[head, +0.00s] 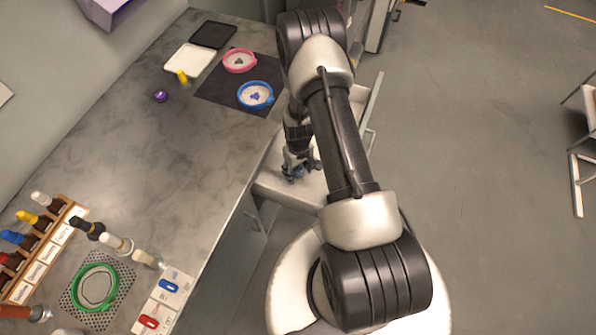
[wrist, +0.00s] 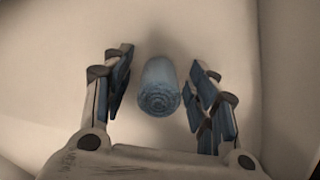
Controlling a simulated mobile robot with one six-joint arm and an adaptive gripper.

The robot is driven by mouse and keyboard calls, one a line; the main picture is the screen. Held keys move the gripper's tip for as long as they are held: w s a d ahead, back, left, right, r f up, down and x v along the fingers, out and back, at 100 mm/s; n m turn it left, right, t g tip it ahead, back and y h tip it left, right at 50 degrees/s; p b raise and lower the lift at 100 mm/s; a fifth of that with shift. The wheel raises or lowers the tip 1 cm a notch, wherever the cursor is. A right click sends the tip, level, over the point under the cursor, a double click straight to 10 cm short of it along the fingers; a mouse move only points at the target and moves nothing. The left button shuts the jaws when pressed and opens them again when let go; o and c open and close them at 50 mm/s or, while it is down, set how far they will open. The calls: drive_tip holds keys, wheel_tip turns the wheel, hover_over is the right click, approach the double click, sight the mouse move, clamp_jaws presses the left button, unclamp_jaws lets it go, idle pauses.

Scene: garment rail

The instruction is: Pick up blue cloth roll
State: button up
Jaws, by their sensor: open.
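The blue cloth roll (wrist: 158,86) stands out against a pale surface in the wrist view, with its spiral end facing the camera. My gripper (wrist: 162,82) is open, with one finger on each side of the roll. A gap shows between the roll and each finger, wider on the left.
The grey counter (head: 150,135) runs along the left, its edge close to my arm. On it are a dark mat (head: 222,88) with pink (head: 240,60) and blue (head: 255,95) round dishes, and a wooden bottle rack (head: 45,250). Open floor (head: 480,200) lies to the right.

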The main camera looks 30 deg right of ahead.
drive_tip(key=shift+c, duration=0.5)
drive_tip(key=c, duration=0.8)
drive_tip(key=shift+r, duration=0.1)
